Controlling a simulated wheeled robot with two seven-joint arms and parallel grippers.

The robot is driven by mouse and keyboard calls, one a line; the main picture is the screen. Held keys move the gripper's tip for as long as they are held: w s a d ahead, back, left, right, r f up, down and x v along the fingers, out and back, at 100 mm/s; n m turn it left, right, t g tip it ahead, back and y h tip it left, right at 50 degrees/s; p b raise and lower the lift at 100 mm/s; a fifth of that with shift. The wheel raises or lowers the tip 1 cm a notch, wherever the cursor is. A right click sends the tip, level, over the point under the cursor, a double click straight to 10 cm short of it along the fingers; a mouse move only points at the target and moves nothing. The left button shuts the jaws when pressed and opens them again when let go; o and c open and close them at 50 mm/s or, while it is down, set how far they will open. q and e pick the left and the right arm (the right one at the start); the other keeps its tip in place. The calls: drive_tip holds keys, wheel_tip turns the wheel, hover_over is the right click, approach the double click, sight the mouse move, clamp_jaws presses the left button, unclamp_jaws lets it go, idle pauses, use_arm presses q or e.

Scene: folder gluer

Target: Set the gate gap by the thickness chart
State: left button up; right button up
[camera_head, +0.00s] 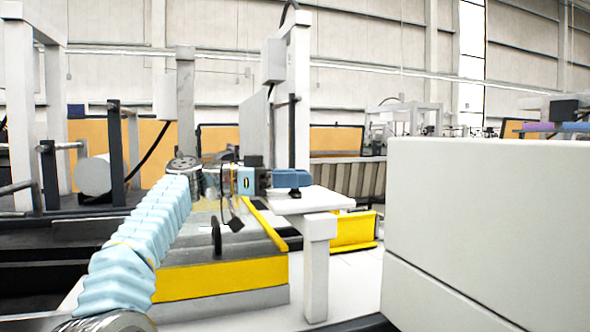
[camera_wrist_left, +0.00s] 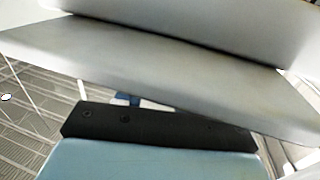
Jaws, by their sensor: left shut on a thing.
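My left gripper (camera_head: 270,180) reaches in from the left on a pale-blue sleeved arm, at the near end of a white ledge on the machine. It is shut at a small blue part (camera_head: 291,178) with a dark piece under it, above the ledge (camera_head: 325,199). The fingertips are too small in the head view to show the exact grip. In the left wrist view, my gripper's pale-blue body and black edge fill the bottom, and broad grey panels (camera_wrist_left: 160,62) cross the top; the fingertips are hidden. I cannot make out a thickness chart or a gate scale. My right gripper is not in view.
A large beige box (camera_head: 485,225) fills the right foreground. A yellow-sided machine bed (camera_head: 222,277) lies below my left arm. White posts (camera_head: 318,270) and dark uprights (camera_head: 117,155) stand around it. Pale floor shows between the bed and the box.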

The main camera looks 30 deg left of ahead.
use_arm(q)
drive_tip(key=m+g+h+p, duration=0.1)
drive_tip(key=m+g+p, duration=0.1)
drive_tip(key=g+p, duration=0.1)
drive_tip(key=shift+r+h, duration=0.25)
drive_tip(key=shift+h, duration=0.15)
drive_tip(key=shift+f+m+g+h+p, duration=0.15)
drive_tip(key=shift+m+g+h+p, duration=0.45)
drive_tip(key=shift+m+g+p, duration=0.9)
drive_tip(key=shift+g+b, duration=0.4)
drive_tip(key=shift+b, duration=0.05)
drive_tip(key=o, duration=0.9)
drive_tip(key=shift+f, duration=0.1)
drive_tip(key=shift+o, duration=0.2)
